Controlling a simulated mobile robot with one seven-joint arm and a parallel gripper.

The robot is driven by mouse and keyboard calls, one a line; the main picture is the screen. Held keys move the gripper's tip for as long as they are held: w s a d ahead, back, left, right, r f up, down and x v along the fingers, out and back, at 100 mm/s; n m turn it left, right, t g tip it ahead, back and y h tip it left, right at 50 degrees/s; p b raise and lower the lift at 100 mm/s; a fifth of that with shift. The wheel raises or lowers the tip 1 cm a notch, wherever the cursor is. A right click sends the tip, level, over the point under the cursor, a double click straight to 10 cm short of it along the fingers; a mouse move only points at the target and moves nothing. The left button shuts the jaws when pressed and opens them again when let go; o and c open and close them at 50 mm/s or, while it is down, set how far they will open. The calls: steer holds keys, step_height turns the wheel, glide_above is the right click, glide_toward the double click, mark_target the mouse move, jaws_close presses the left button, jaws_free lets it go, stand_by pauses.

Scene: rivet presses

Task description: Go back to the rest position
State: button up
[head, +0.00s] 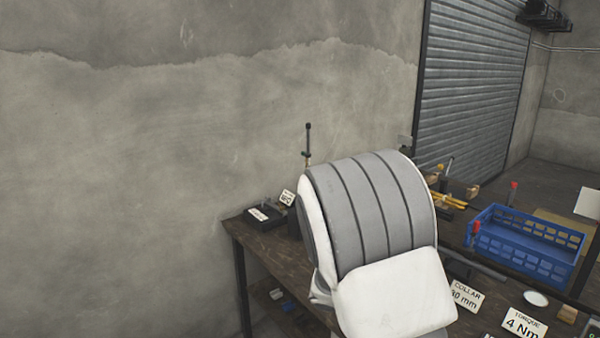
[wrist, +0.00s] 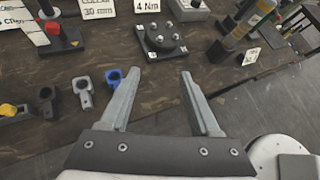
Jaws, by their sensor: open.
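My gripper (wrist: 160,95) shows in the wrist view with its two grey fingers spread apart and nothing between them. It is over the front edge of the dark wooden workbench (wrist: 85,75). In the head view my white and grey arm blocks the middle of the bench, and the gripper is hidden there. A black plate with several bolts (wrist: 163,40) stands on the bench beyond the fingertips.
A blue crate (head: 520,265) stands on the bench at right. Signs read COLLAR 30 mm (head: 465,296) and TORQUE 4 Nm (head: 524,324). Bare floor (wrist: 285,105) lies in front of the bench.

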steer(key=s+a+r+m+t+y, duration=0.1)
steer(key=s+a+r+m+y, duration=0.2)
steer(key=s+r+m, duration=0.2)
steer(key=s+a+r+m+t+y, duration=0.2)
steer(key=s+a+r+m+y, duration=0.1)
steer(key=s+r+m, duration=0.3)
steer(key=s+a+r+m+t+y+p, duration=0.1)
steer(key=s+a+r+m+y, duration=0.3)
steer(key=s+m, duration=0.4)
step_height(320, 180, up, 2)
steer(key=m+y, duration=0.1)
steer(key=m, duration=0.1)
steer(key=shift+s+m, duration=0.3)
steer(key=shift+m, duration=0.1)
